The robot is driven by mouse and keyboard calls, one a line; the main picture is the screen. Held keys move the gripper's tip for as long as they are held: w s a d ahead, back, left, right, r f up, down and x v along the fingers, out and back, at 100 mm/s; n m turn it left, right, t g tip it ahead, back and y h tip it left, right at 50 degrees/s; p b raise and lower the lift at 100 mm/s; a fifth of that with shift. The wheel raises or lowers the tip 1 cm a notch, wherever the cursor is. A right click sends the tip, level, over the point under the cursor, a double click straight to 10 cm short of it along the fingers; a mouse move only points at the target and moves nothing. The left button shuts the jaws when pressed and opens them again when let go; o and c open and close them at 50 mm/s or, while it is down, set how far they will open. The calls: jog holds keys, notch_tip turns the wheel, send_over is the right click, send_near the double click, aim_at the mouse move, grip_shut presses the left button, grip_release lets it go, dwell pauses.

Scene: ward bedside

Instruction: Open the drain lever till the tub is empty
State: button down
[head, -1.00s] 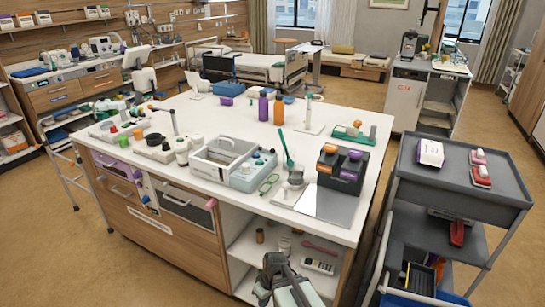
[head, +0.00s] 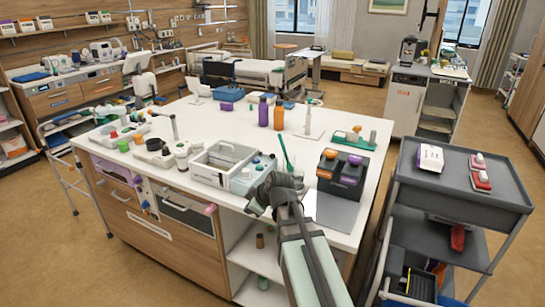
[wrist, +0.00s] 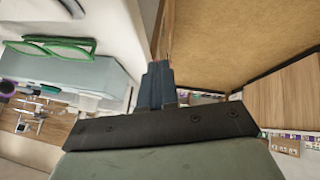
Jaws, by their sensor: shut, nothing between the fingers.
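A pale grey tub (head: 212,176) with a raised carry handle stands on the white counter. A light blue-grey control block with teal knobs (head: 244,180) adjoins its right end. My gripper (head: 256,203) is at the counter's front edge, just right of and in front of this block, and hides part of it. In the wrist view its dark fingers (wrist: 156,86) are shut together with nothing between them. I cannot make out the drain lever, nor any water level inside the tub. Green-framed glasses (wrist: 50,47) show at upper left in the wrist view.
A black box with orange and purple tops (head: 341,172) stands right of my arm, beside a grey plate (head: 338,211). Cups and small bottles crowd the counter's left. A grey trolley (head: 465,190) stands at the right. Open shelves (head: 262,262) lie below the counter edge.

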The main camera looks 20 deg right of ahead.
jog(key=w+d+r+h, duration=0.3)
jog(key=w+d+r, duration=1)
jog(key=r, duration=0.1)
jog(key=shift+m, duration=0.4)
jog(key=shift+w+d+f, duration=0.25)
jog(key=shift+w+f, duration=1.2)
jog(key=shift+w+d+f, duration=0.3)
jog(key=shift+w+f, duration=1.1)
jog(key=shift+w, duration=0.05)
jog(key=shift+w+d+f, duration=0.25)
jog(key=shift+w+f, duration=1.2)
jog(key=shift+d, duration=0.1)
